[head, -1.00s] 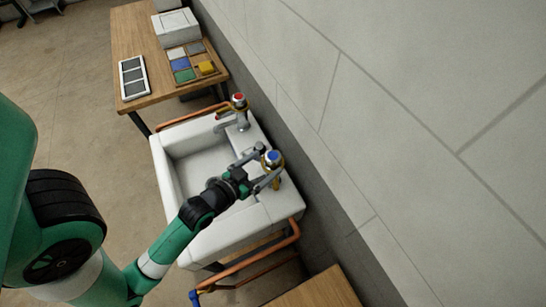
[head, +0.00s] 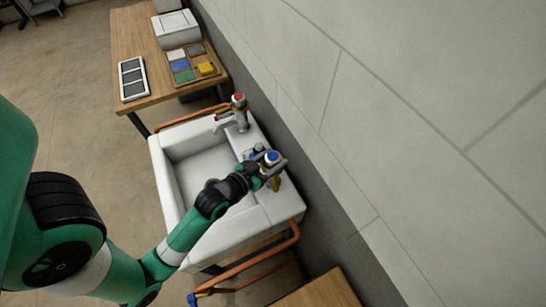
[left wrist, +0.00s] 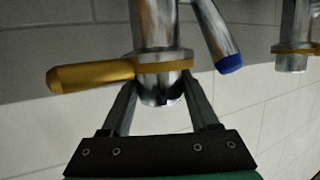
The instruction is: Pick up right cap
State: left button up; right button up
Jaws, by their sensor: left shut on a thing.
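The right cap (head: 272,157), blue on top with a pale rim, sits on the right tap at the back edge of the white sink (head: 268,212). My left gripper (head: 272,167) is at this cap with a finger on either side, shut on it. In the left wrist view the fingers (left wrist: 160,95) close on a chrome part just by a gold lever ring (left wrist: 92,75). A chrome arm with a blue end (left wrist: 229,62) shows beside it. The cap's blue top is not clearly visible there. My right gripper is out of view.
A second tap with a red top (head: 239,99) stands farther along the sink. Copper pipes (head: 262,247) run around the sink. The wall (head: 330,170) is close behind the taps. A wooden table (head: 132,40) holds a tray of coloured blocks (head: 190,68).

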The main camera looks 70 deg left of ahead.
aim_at(273, 156)
pick_arm(q)
jog(key=shift+c, duration=0.5)
jog(key=shift+r, duration=0.15)
jog(key=shift+r, duration=0.3)
notch_tip(273, 156, up, 3)
jog(key=shift+f+p, duration=0.2)
jog(key=shift+p, duration=0.7)
jog(key=s+d+r+p, duration=0.8)
jog(key=s+d+r, duration=0.1)
jog(key=s, duration=0.1)
jog(key=shift+s+r, duration=0.25)
jog(key=shift+s, duration=0.1)
